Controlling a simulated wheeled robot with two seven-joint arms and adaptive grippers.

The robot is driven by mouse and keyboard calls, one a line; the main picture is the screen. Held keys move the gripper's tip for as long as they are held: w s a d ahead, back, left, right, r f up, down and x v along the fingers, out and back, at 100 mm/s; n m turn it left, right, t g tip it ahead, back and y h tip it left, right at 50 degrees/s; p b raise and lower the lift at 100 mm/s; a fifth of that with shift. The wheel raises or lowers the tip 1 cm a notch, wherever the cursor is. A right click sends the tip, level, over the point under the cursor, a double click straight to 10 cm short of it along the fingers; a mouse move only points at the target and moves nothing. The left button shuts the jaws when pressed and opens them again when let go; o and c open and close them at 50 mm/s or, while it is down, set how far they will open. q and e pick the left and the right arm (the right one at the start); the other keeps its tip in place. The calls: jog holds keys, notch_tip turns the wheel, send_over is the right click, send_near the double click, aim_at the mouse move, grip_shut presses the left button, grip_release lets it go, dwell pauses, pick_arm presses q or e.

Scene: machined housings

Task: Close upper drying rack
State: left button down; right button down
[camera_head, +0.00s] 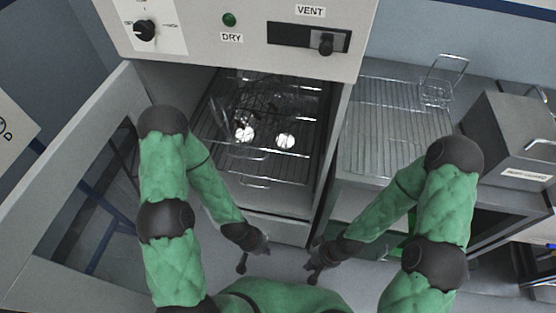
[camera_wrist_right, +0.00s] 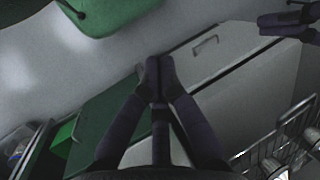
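The drying cabinet (camera_head: 290,218) stands open in the head view. Inside are wire racks (camera_head: 300,165) with wire handles (camera_head: 255,184) at the front; two pale round items (camera_head: 285,141) and clear or wiry pieces are in there. Which rack level is which is hard to tell. My left gripper (camera_head: 262,249) is low in front of the cabinet, apart from the racks; its fingers are too small to read. My right gripper (camera_head: 310,266) is also in front, low and empty. In the right wrist view its fingertips (camera_wrist_right: 156,76) lie together.
The cabinet door (camera_head: 70,190) is swung open at left. A metal counter with a wire grid (camera_head: 395,125) and a grey box (camera_head: 510,140) stand at right. The right wrist view shows a handled panel (camera_wrist_right: 225,60) and a wire rack (camera_wrist_right: 290,140).

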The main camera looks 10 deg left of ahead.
jog(key=s+d+r+n+g+h+b, duration=0.1)
jog(key=s+r+n+g+h, duration=0.15)
jog(key=s+n+h, duration=0.75)
jog(key=w+d+r+n+t+h, duration=0.15)
jog(key=w+d+n+t, duration=0.25)
jog(key=w+n, duration=0.6)
jog(key=n+t+y+b, duration=0.2)
jog(key=n+t+y, duration=0.4)
jog(key=n+t, duration=1)
send_near(278, 152)
jog(key=shift+m+t, duration=0.9)
jog(key=shift+t, duration=0.05)
jog(key=shift+w+d+f+b, duration=0.1)
jog(key=shift+w+f+b, duration=0.2)
jog(key=shift+w+b, duration=0.6)
jog(key=shift+w+d+f+b, duration=0.1)
jog(key=shift+w+f+b, duration=0.25)
jog(key=shift+w, duration=1.05)
jog(key=shift+w+d+f+b, duration=0.15)
jog(key=shift+w+b, duration=0.45)
jog(key=shift+w, duration=0.6)
